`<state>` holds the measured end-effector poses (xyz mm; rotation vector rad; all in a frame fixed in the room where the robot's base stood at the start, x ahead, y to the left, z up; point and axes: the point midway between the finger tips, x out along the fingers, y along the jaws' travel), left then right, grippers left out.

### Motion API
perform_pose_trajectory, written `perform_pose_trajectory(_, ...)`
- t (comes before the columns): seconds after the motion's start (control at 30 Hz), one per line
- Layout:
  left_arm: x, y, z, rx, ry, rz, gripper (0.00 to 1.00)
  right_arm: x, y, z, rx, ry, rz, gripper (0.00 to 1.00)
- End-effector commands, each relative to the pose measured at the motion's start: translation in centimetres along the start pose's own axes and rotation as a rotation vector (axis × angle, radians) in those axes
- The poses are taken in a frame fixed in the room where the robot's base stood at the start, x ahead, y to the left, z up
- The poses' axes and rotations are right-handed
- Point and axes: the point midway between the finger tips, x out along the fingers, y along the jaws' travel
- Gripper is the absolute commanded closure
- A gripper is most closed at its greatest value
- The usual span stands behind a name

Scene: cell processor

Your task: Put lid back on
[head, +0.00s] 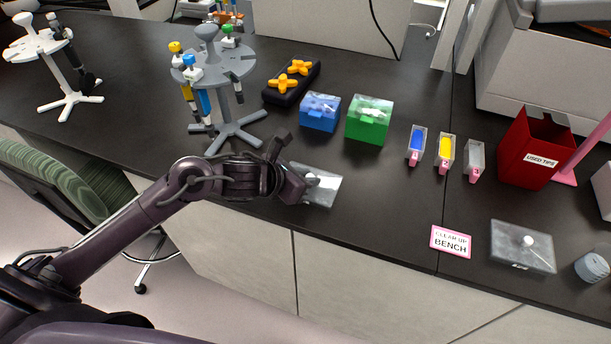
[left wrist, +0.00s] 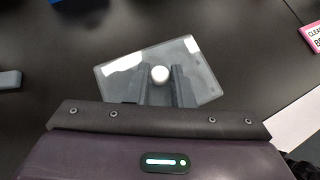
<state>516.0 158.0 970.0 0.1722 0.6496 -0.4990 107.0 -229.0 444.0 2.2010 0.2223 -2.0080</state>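A clear, flat lid (head: 327,191) with a round white knob lies near the front edge of the black bench. It also shows in the left wrist view (left wrist: 205,82). My left gripper (head: 309,184) is over this lid, pointing down at the knob. In the left wrist view the two fingers (left wrist: 160,82) stand apart, one on each side of the white knob (left wrist: 160,74), with what looks like a thin gap. Whether they touch it is hard to tell. A second clear flat piece with a white knob (head: 515,252) lies at the right. My right gripper is not in view.
A pipette stand (head: 226,128) is behind my left arm. Blue (head: 320,119) and green (head: 367,128) boxes stand behind the lid. Several small tubs (head: 416,143), a red used-tips bin (head: 515,158) and a bench sign (head: 451,241) are to the right. The bench between is clear.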

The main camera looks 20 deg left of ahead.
Motion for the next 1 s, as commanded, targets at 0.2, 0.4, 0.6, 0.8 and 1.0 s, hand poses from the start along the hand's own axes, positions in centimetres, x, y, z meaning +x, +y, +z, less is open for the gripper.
perform_pose_trajectory(0.2,0.0,0.0,0.0,0.000,0.001,0.000,0.60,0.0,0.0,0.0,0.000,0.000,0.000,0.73)
perform_pose_trajectory(0.4,-0.2,0.0,0.0,0.001,0.001,0.001,0.60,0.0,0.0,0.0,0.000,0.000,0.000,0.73)
perform_pose_trajectory(0.6,-2.4,0.1,-0.2,0.007,0.002,0.001,0.60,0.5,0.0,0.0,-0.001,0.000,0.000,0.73)
perform_pose_trajectory(0.8,-5.6,0.0,-0.2,0.007,0.004,0.002,0.60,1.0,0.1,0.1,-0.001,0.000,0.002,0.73)
perform_pose_trajectory(1.0,-7.4,0.0,-0.1,0.002,0.001,0.001,0.60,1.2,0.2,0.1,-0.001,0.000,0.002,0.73)
